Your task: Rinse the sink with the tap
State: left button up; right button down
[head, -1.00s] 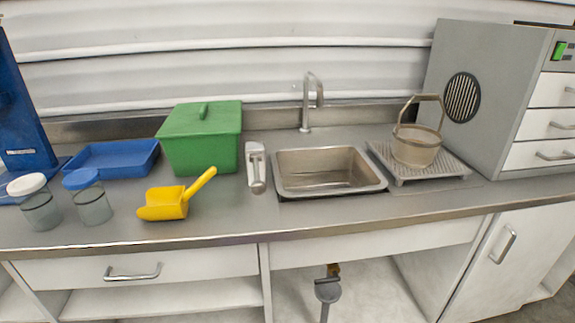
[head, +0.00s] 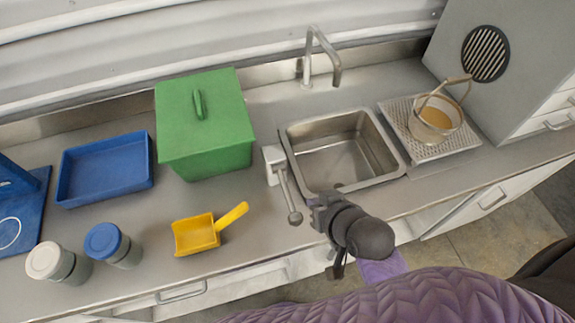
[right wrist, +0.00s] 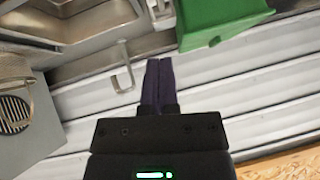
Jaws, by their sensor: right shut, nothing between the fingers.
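The steel sink (head: 365,183) is set in the counter, its basin empty as far as I can see. The tap (head: 322,50) curves up behind it; no water stream shows from its spout. A lever (head: 284,185) with a ball knob sticks out forward from a block at the sink's left. My right gripper (head: 322,203) is at the sink's front edge, to the right of the knob and apart from it. In the right wrist view its fingers (right wrist: 158,80) are shut and empty; the tap (right wrist: 125,68) and sink (right wrist: 95,38) show to their left. My left gripper is not in view.
A green lidded box (head: 205,125), blue tray (head: 105,170), yellow scoop (head: 197,234) and two jars (head: 115,247) stand left of the sink. A bucket (head: 437,120) with brownish contents stands on a perforated drain tray (head: 428,152) at right, beside a grey cabinet.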

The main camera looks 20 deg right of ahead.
jog(key=b, duration=0.3)
send_over(289, 198)
jog(key=s+d, duration=0.1)
jog(key=s, duration=0.2)
notch_tip(289, 198, down, 7)
jog(key=shift+w+f+b, duration=0.2)
jog(key=shift+f+b, duration=0.15)
jog(key=shift+f, duration=0.3)
jog(key=shift+w+f+b, duration=0.2)
jog(key=shift+f+b, duration=0.1)
jog(key=shift+f, duration=0.3)
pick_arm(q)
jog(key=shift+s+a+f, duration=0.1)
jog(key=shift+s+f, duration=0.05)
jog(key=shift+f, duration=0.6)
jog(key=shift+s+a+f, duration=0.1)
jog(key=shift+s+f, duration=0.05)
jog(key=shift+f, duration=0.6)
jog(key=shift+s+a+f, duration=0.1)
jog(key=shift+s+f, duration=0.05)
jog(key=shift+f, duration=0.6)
pick_arm(e)
jog(key=shift+a+f, duration=0.2)
jog(key=shift+f, duration=0.4)
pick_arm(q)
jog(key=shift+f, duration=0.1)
pick_arm(e)
jog(key=shift+s, duration=0.1)
